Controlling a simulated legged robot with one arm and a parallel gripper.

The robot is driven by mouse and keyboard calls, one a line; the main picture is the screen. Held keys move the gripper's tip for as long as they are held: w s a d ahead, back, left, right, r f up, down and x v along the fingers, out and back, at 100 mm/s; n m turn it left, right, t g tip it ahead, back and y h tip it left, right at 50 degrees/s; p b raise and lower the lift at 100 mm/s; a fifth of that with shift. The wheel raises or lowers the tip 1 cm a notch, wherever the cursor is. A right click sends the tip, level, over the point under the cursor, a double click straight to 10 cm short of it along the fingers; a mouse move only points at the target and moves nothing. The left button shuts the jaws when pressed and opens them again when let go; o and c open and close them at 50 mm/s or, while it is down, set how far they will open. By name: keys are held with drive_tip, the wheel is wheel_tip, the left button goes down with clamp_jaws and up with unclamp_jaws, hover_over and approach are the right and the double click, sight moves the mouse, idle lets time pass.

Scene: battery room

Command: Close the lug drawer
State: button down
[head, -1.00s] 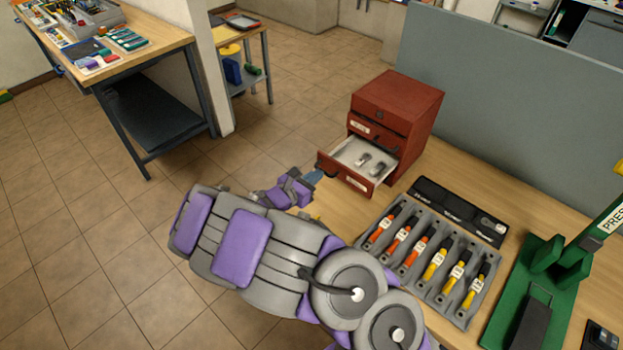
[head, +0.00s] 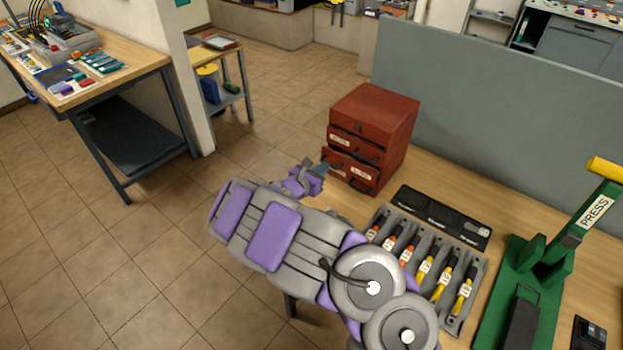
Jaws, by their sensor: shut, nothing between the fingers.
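The red drawer cabinet (head: 372,122) stands on the wooden bench in the head view. Its lower drawer (head: 350,172), the one that held small grey lugs, is now in or nearly in; its front looks about flush with the cabinet, and its inside is hidden. My gripper (head: 322,168) is shut and empty, at the left end of that drawer's front. It looks to be touching or very close to the front; I cannot tell which.
A grey tray of tools with orange and yellow handles (head: 428,262) lies right of my arm. A black case (head: 441,217) lies behind it. A green press (head: 545,260) stands at the right. A grey partition (head: 500,95) backs the bench.

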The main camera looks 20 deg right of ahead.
drive_tip(key=shift+w+d+r, duration=0.15)
drive_tip(key=shift+w+d, duration=0.65)
drive_tip(key=shift+d, duration=0.35)
drive_tip(key=shift+s+a+r+p, duration=0.15)
drive_tip(key=shift+s+a+p, duration=0.15)
drive_tip(key=shift+a+p, duration=0.1)
drive_tip(key=p+v, duration=0.3)
drive_tip(key=v, duration=0.9)
drive_tip(key=shift+s+a+f, duration=0.25)
drive_tip(key=shift+s+a, duration=0.05)
drive_tip(key=shift+s, duration=0.05)
drive_tip(key=shift+a, duration=0.15)
